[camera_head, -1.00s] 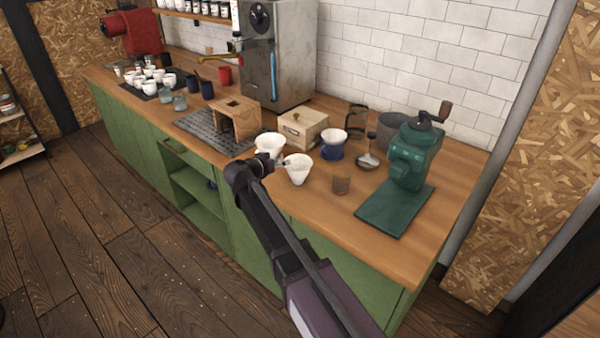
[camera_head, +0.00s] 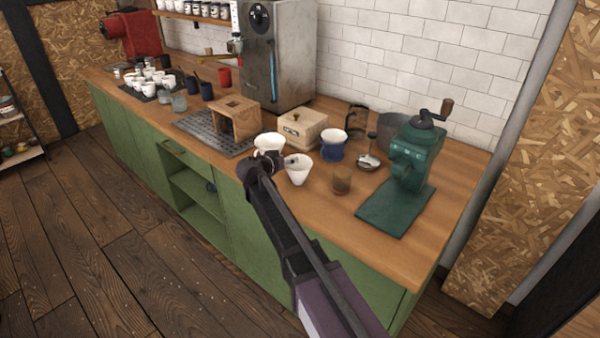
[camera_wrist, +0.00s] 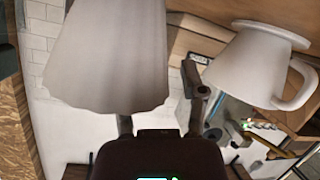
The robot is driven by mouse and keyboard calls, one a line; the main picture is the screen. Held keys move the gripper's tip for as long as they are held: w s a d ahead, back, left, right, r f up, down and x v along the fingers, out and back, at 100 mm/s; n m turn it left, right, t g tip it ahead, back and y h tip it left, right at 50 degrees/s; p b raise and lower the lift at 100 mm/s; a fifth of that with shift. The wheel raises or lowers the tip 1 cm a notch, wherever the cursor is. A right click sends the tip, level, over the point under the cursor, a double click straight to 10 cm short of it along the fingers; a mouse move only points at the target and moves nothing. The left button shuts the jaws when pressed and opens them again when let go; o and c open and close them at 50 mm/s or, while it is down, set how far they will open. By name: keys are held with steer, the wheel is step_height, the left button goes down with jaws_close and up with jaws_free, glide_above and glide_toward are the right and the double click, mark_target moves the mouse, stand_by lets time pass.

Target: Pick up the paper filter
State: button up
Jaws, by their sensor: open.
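The paper filter (camera_head: 299,171) is a white cone, wide end up, on the wooden counter near its front edge. In the wrist view the filter (camera_wrist: 108,55) fills the upper left, with its fluted rim facing down. My gripper (camera_head: 276,161) is open, just left of the filter in the head view. In the wrist view my gripper (camera_wrist: 162,108) has one finger partly hidden by the filter and the other right of it. I cannot tell whether they touch. A white dripper with a handle (camera_wrist: 255,65) stands close by; it also shows behind my gripper (camera_head: 268,142).
Behind are a wooden box (camera_head: 303,130) and a white dripper on a blue base (camera_head: 333,141). Bare counter (camera_head: 320,215) lies in front of the filter.

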jaws_close()
steer(key=shift+r, duration=0.1)
stand_by(0.4)
step_height(320, 180, up, 3)
steer(key=p, duration=0.3)
steer(key=shift+r, duration=0.15)
steer(key=s+a+r+p, duration=0.1)
steer(key=s+p, duration=0.1)
steer(key=s, duration=1.4)
steer(key=shift+a+r, duration=0.25)
steer(key=shift+a, duration=0.05)
